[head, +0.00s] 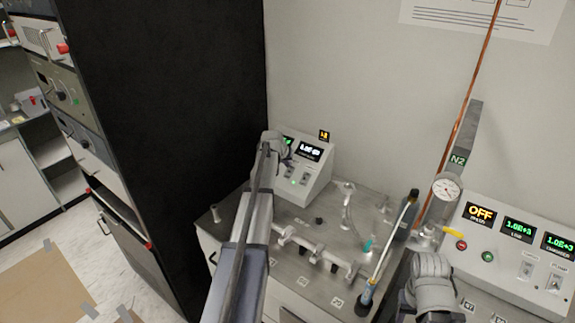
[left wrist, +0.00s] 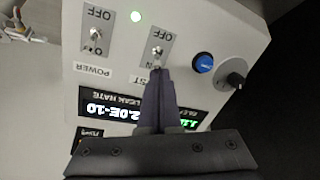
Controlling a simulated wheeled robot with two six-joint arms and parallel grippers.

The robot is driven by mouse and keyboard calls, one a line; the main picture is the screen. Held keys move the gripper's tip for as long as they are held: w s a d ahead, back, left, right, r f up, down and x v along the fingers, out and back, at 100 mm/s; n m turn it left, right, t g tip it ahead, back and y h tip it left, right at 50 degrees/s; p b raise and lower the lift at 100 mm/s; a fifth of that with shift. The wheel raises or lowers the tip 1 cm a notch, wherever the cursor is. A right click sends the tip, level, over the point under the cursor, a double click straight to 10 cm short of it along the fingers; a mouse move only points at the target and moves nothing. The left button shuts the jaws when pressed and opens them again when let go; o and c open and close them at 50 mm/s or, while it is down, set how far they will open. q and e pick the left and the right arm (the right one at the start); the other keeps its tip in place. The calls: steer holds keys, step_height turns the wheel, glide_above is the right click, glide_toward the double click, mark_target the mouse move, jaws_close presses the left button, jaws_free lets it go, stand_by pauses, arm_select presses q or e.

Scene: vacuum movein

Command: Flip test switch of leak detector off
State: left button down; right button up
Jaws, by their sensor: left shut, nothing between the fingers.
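The leak detector (head: 318,179) is a pale box with a sloped front on the steel bench by the wall. In the left wrist view its panel (left wrist: 115,60) appears upside down. The test switch (left wrist: 157,52) is a small metal toggle on a grey plate. Its lever seems to point toward the ON end, partly hidden by my fingertips. My left gripper (left wrist: 158,74) is shut and empty, its tips at or very close to the lever; contact cannot be told. In the head view my left arm covers part of the detector's front.
The power switch (left wrist: 95,38) is beside the test switch. The steel bench (head: 315,222) carries valves and pipes. A black rack (head: 180,110) stands left.

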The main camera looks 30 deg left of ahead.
arm_select(q)
steer(key=shift+s+f+t+b, duration=0.4)
steer(key=shift+t+b, duration=0.3)
steer(key=shift+b, duration=0.3)
arm_select(e)
step_height(320, 180, down, 2)
steer(key=shift+f, duration=0.15)
arm_select(q)
steer(key=shift+s+r+t+b, duration=0.15)
steer(key=shift+s+t+b, duration=0.1)
steer(key=shift+t+b, duration=0.2)
arm_select(e)
steer(key=shift+f, duration=0.4)
arm_select(q)
steer(key=shift+s+a, duration=0.1)
steer(key=shift+s, duration=0.25)
arm_select(e)
steer(key=shift+f, duration=0.2)
arm_select(q)
steer(key=shift+s, duration=0.15)
steer(key=shift+s, duration=0.7)
arm_select(e)
steer(key=shift+r, duration=0.1)
arm_select(q)
steer(key=shift+s, duration=0.1)
